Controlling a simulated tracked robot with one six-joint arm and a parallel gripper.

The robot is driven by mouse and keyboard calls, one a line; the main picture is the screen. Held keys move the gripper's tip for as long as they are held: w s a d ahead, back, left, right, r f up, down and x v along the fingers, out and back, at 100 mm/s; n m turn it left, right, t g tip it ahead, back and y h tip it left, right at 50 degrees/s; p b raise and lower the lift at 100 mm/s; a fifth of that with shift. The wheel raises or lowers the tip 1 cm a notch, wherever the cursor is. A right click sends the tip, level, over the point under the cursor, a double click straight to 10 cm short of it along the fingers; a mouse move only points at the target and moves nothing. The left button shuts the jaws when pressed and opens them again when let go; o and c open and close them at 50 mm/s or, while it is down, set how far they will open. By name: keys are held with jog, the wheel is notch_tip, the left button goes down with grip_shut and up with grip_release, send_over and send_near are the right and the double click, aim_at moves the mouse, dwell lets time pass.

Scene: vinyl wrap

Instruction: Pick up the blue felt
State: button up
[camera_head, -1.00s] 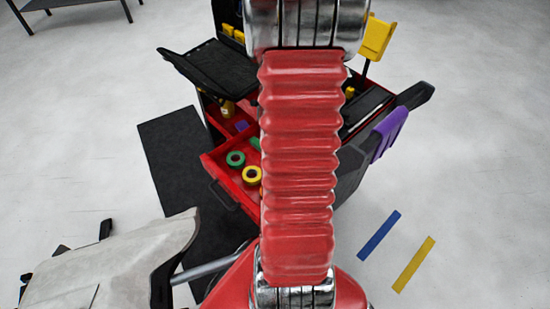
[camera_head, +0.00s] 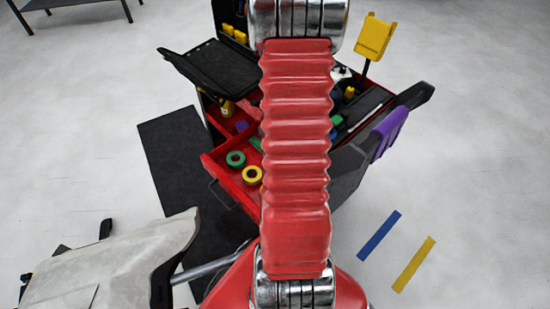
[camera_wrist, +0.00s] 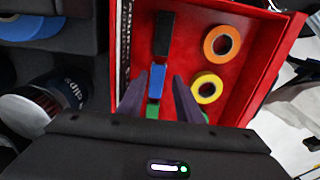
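The blue felt (camera_wrist: 157,83) is a small blue block in the red drawer (camera_wrist: 255,75) in the wrist view. It lies in a row between a black block (camera_wrist: 163,35) and a green block (camera_wrist: 152,112). My gripper (camera_wrist: 159,79) is open, with its two dark fingers pointing into the drawer. In the wrist view the blue felt shows in the gap between the fingertips; I cannot tell how far above it they are. In the head view my red arm covers the gripper and that part of the drawer.
Orange (camera_wrist: 221,44) and yellow (camera_wrist: 207,87) tape rolls lie right of the row. The drawer walls stand close around. Blue (camera_head: 379,235) and yellow (camera_head: 413,264) strips lie on the floor.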

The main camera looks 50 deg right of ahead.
jog(key=shift+d+f, duration=0.1)
jog(key=shift+f, duration=2.4)
jog(key=c, duration=0.8)
